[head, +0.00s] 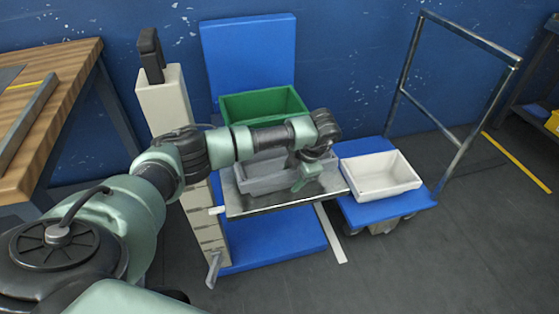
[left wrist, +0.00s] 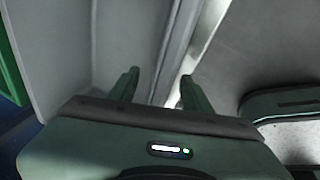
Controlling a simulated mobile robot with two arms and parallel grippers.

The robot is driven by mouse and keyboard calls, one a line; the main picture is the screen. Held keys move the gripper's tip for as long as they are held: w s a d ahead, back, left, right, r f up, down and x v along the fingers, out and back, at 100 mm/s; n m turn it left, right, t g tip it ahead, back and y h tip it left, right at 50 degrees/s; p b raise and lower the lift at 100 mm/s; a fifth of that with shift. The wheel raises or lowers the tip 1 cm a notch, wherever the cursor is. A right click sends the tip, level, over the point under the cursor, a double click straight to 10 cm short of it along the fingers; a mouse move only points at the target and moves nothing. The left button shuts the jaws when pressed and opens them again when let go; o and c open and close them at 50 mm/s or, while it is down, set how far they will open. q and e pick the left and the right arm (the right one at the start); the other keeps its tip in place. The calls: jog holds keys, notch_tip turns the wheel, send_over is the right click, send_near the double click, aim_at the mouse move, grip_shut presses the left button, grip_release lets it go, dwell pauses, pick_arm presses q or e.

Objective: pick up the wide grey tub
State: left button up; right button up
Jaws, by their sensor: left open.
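The wide grey tub (head: 258,183) sits on a metal shelf (head: 262,206), partly hidden behind my left arm. My left gripper (head: 305,183) points down at the right part of the tub's near side. It is open. In the left wrist view, the left gripper's fingers (left wrist: 158,90) stand apart with the tub's rim (left wrist: 176,50) running between them. One finger is over the tub's inside and the other is on the outer side. I cannot tell whether either finger touches the wall. My right gripper is not in view.
A green crate (head: 262,104) stands behind the grey tub. A white tub (head: 378,176) sits to the right on a blue cart (head: 358,214) with a metal handle frame (head: 468,62). A pale column (head: 166,103) rises left of the shelf. A wooden table (head: 62,80) is at far left.

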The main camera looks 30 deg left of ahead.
pick_arm(q)
jog(key=shift+a+f, duration=0.1)
jog(key=shift+f, duration=0.2)
grip_shut()
jog(key=shift+w+r, duration=0.1)
dwell(1.1)
